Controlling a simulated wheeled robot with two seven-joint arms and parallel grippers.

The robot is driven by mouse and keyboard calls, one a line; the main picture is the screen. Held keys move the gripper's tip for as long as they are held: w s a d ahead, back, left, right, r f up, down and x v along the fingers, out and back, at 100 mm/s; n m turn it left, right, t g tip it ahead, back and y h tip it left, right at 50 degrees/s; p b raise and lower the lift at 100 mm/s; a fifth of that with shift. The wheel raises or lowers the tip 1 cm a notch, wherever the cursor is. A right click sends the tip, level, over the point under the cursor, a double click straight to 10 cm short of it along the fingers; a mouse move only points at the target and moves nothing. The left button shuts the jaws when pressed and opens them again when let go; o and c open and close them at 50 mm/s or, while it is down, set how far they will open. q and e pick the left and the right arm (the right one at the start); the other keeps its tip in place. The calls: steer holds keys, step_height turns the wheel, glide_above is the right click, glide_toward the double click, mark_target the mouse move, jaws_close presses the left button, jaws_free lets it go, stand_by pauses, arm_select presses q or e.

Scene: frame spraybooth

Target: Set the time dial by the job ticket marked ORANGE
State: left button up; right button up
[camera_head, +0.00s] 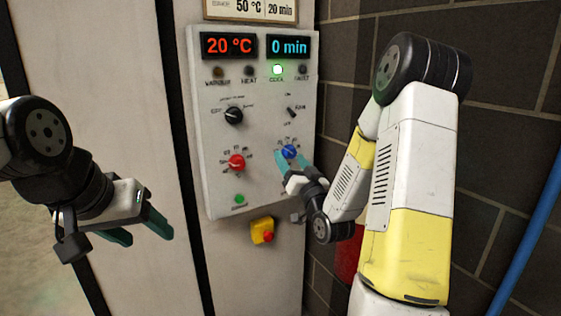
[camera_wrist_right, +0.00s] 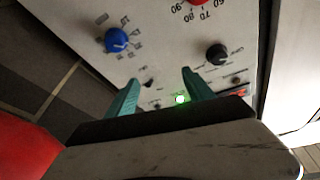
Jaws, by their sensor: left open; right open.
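The blue time dial (camera_head: 289,151) is at the lower right of the control panel; it also shows in the right wrist view (camera_wrist_right: 117,40), its scale around it. The blue display (camera_head: 289,47) reads 0 min. The job ticket (camera_head: 262,8) above the panel is cut off by the picture's top edge; "50 °C" and "20 min" show, the word ORANGE does not. My right gripper (camera_head: 293,163) is open at the blue dial; in the wrist view the dial is beyond the fingertips, not clearly between them. My left gripper (camera_head: 143,232) is open and empty, left of the panel.
A red dial (camera_head: 236,161) sits left of the blue one, below a black selector (camera_head: 233,115). A small switch (camera_head: 291,112) is above the blue dial. A green lamp (camera_head: 277,70) is lit. A yellow box with a red button (camera_head: 263,231) is below the panel.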

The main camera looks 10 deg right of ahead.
steer(key=n+g+h, duration=0.1)
steer(key=n+g, duration=0.5)
steer(key=n, duration=0.7)
glide_toward(292, 152)
steer(key=w, duration=0.1)
steer(key=x, duration=0.8)
steer(key=shift+s+a+f, duration=0.15)
steer(key=shift+c, duration=0.2)
